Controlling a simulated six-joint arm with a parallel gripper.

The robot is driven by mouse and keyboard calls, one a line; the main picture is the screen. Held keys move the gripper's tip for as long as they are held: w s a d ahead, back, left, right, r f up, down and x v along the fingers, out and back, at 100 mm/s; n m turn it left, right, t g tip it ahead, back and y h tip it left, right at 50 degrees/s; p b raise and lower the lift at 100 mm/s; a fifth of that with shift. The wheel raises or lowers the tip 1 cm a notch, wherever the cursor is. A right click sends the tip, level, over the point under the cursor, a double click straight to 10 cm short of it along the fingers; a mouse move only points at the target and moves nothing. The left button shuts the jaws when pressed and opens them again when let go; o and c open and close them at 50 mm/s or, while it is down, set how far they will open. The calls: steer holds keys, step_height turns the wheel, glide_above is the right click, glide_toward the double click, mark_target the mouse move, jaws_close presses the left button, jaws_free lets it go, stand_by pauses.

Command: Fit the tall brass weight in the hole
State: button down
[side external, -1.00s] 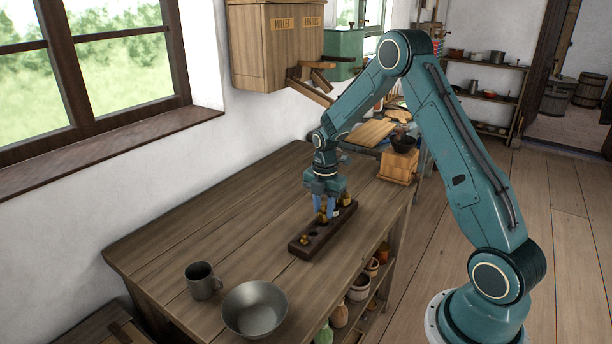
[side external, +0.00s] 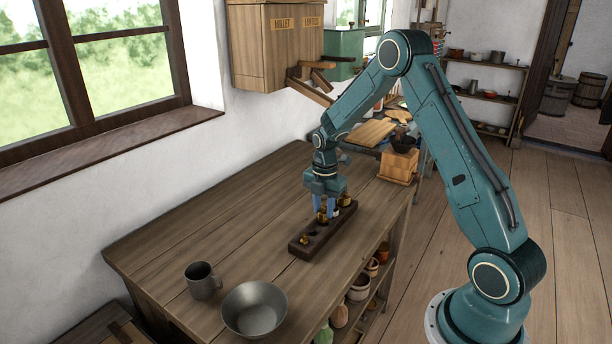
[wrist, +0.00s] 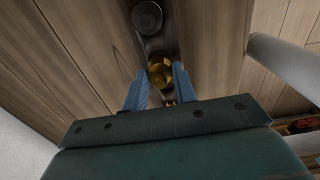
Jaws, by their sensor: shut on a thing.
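My gripper (side external: 327,208) points down over the dark wooden block (side external: 298,247) on the table. Its blue fingers are shut on a brass weight (side external: 322,216), which also shows between the fingertips in the wrist view (wrist: 160,73). The weight is right over or partly in the block; I cannot tell whether its foot is inside a hole. A small brass weight (side external: 304,240) sits toward the block's near end, with a dark hole (side external: 313,234) beside it. More brass pieces (side external: 346,201) stand at the far end, partly hidden by the gripper.
A grey metal mug (side external: 203,281) and a metal bowl (side external: 254,309) stand at the near end of the table (side external: 240,225). A wooden box (side external: 397,168) with a dark bowl (side external: 403,144) stands beyond the block. The table left of the block is clear.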

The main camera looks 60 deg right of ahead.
mark_target(324, 206)
steer(key=shift+f, duration=1.1)
steer(key=c, duration=1)
jaws_free()
steer(key=shift+c, duration=0.2)
step_height(324, 206, up, 14)
steer(key=shift+f, duration=0.15)
